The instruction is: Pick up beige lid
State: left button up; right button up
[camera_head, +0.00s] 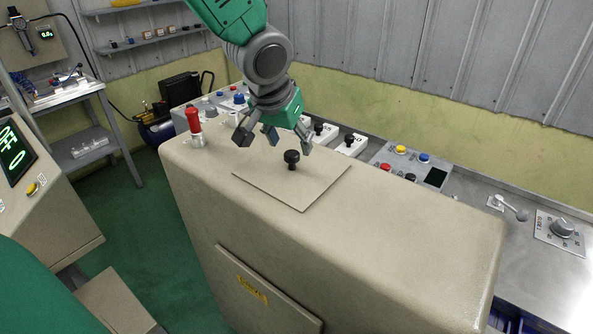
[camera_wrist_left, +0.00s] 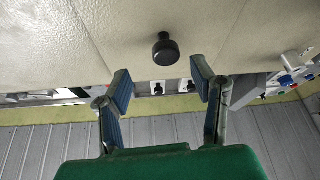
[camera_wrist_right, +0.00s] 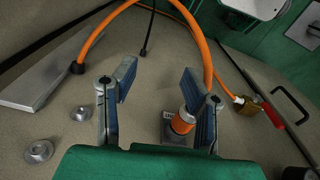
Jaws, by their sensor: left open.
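The beige lid (camera_head: 277,186) is a flat square panel lying on top of the beige machine cabinet. A black knob (camera_head: 292,158) stands up from the lid. My left gripper (camera_head: 274,140) is open and empty, just above and behind the knob. In the left wrist view the knob (camera_wrist_left: 166,49) lies ahead of the fingers (camera_wrist_left: 162,88), roughly midway between them and not touched. My right gripper (camera_wrist_right: 160,90) is open in the right wrist view, with an orange fitting (camera_wrist_right: 183,122) behind its right finger. The right gripper is not in the head view.
A red-topped lever (camera_head: 194,126) stands on the cabinet's left end. Behind the cabinet runs a steel counter (camera_head: 480,225) with switches and buttons. In the right wrist view an orange hose (camera_wrist_right: 190,22) arches over the fingers. The cabinet top right of the lid is clear.

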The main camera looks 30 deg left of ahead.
aim_at(292, 153)
pick_arm(q)
jog(key=shift+w+a+f, duration=0.2)
jog(key=shift+a+f, duration=0.25)
jog(key=shift+f, duration=0.1)
jog(key=x, duration=0.3)
jog(key=shift+w+a+f, duration=0.25)
jog(key=shift+a+f, duration=0.05)
jog(key=shift+w+d+f, duration=0.25)
jog(key=shift+w+f, duration=0.05)
jog(key=shift+f, duration=0.05)
jog(key=shift+s+d+r, duration=0.15)
jog(key=shift+d, duration=0.1)
jog(key=shift+c, duration=0.4)
grip_shut()
jog(key=shift+a, duration=0.15)
